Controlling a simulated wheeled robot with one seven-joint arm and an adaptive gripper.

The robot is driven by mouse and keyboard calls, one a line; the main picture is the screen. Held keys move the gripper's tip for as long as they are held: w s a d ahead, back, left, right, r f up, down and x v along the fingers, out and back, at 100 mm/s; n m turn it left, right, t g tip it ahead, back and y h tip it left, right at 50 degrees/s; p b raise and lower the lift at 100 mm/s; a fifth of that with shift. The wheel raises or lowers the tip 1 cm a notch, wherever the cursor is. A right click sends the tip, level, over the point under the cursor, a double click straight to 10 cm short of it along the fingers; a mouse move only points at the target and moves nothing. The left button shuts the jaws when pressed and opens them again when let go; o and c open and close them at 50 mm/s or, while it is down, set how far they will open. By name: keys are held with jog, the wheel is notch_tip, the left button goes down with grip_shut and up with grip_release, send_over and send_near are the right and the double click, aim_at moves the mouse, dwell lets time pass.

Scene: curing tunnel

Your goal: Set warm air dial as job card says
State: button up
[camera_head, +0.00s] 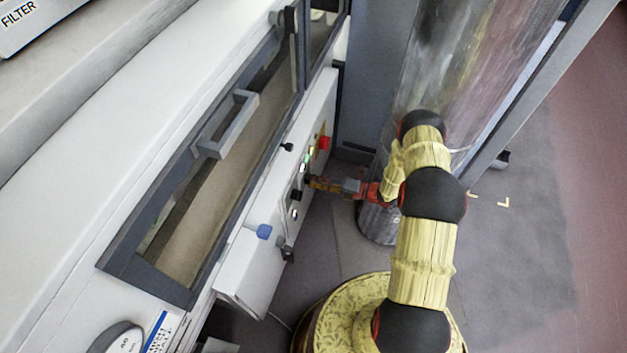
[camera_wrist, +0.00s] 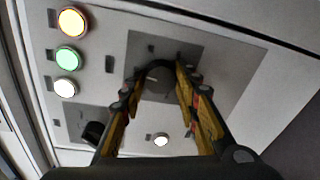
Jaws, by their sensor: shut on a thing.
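The control panel (camera_head: 318,128) is on the front of the white machine. In the wrist view, a dark round dial (camera_wrist: 158,78) sits on a grey plate (camera_wrist: 215,55). My gripper (camera_wrist: 168,84) is shut on this dial, one yellow finger on either side. Its pointer and scale marks are too small to read, and the fingers cover part of its rim. In the head view my gripper (camera_head: 312,183) reaches the panel from the right, and the dial is hidden there. I cannot make out a readable job card.
An orange lamp (camera_wrist: 72,22), a green lamp (camera_wrist: 68,57) and a white lamp (camera_wrist: 65,88) are left of the dial. A black knob (camera_wrist: 94,131) and a white button (camera_wrist: 160,139) are below. A red button (camera_head: 323,142) and a handled window door (camera_head: 225,125) are nearby.

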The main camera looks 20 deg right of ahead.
jog(key=shift+r+m, duration=0.15)
jog(key=shift+m, duration=0.15)
dwell(0.4)
jog(key=o, duration=1.2)
jog(key=shift+c, duration=0.2)
jog(key=v, duration=0.7)
jog(key=shift+d, duration=0.2)
jog(key=shift+s, duration=0.1)
